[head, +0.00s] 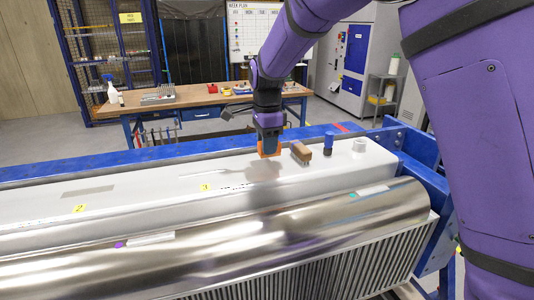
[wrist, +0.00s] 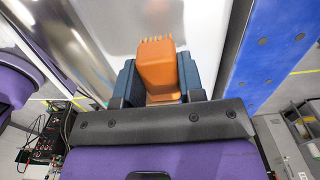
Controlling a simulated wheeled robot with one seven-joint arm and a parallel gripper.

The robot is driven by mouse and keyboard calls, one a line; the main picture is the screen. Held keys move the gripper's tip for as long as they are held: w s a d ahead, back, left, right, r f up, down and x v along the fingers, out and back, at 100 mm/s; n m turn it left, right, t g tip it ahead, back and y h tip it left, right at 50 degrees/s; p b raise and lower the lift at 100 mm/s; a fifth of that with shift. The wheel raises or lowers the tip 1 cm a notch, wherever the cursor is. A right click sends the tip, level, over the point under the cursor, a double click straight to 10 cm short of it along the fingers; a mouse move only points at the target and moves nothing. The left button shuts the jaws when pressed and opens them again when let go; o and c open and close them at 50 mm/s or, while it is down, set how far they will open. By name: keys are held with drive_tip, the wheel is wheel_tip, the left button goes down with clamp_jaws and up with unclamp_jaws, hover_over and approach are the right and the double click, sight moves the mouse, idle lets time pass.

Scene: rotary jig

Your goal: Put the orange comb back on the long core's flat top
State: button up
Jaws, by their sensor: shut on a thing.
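The orange comb (head: 269,152) is in my gripper (head: 268,138), over the far side of the long core's pale flat top (head: 130,195). A soft shadow lies on the top just in front of the comb. I cannot tell for sure whether the comb touches the surface. In the wrist view the comb (wrist: 160,75) sits between the two dark blue fingers of my gripper (wrist: 158,88). Its short teeth point away from the gripper, toward the pale surface. The fingers are shut on its body.
A brown brush (head: 301,152), a blue bottle (head: 328,143) and a white cylinder (head: 359,147) stand on the top, right of the comb. A shiny metal roll (head: 230,240) lies in front. The blue frame (head: 110,163) runs behind. The top's left part is mostly clear.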

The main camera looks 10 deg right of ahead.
wheel_tip(320, 180, down, 3)
drive_tip(key=shift+s+f, duration=0.1)
drive_tip(key=o, duration=0.8)
drive_tip(key=shift+r, duration=0.2)
wheel_tip(320, 180, up, 12)
drive_tip(key=shift+f, duration=0.1)
